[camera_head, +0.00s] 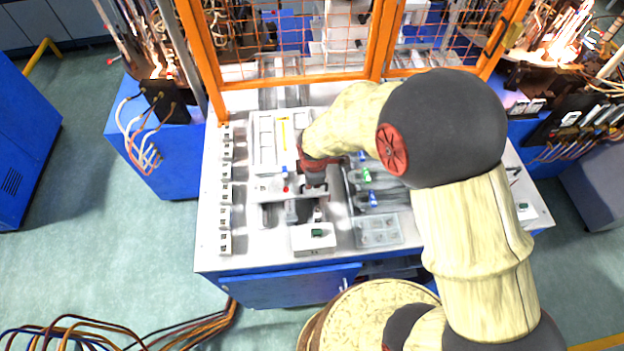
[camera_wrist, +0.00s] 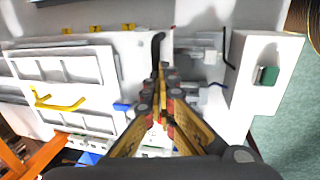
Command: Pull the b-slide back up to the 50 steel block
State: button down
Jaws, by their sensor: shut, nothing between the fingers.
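My gripper (camera_head: 314,188) points down over the middle of the white worktable, above a pale cross plate with a red dot. In the wrist view its fingertips (camera_wrist: 162,70) are together and empty, beside a thin black upright part (camera_wrist: 157,45). Grey metal blocks and rails (camera_wrist: 205,58) lie just right of the fingertips in that view; in the head view, metal rails (camera_head: 291,210) show in front of the plate. No label is readable, so I cannot tell which part is the b-slide or the 50 steel block. My fingers hide what lies beneath them.
A white box with a green button (camera_head: 313,238) stands near the table's front edge. White framed panels with a yellow handle (camera_wrist: 58,102) lie beside the gripper. A clear tray (camera_head: 377,232) and a row of white blocks (camera_head: 225,190) flank the work area. An orange mesh guard (camera_head: 290,80) stands behind.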

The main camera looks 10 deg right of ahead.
jog(key=c, duration=2.4)
grip_release()
jog(key=shift+s+f, duration=0.3)
jog(key=shift+s, duration=0.05)
jog(key=o, duration=0.4)
jog(key=shift+c, duration=0.2)
jog(key=shift+o, duration=0.6)
jog(key=shift+w+r, duration=0.1)
jog(key=shift+w, duration=0.15)
jog(key=shift+r, duration=0.5)
notch_tip(320, 180, up, 11)
jog(key=s, duration=0.2)
jog(key=shift+s+f, duration=0.15)
jog(key=shift+s, duration=0.05)
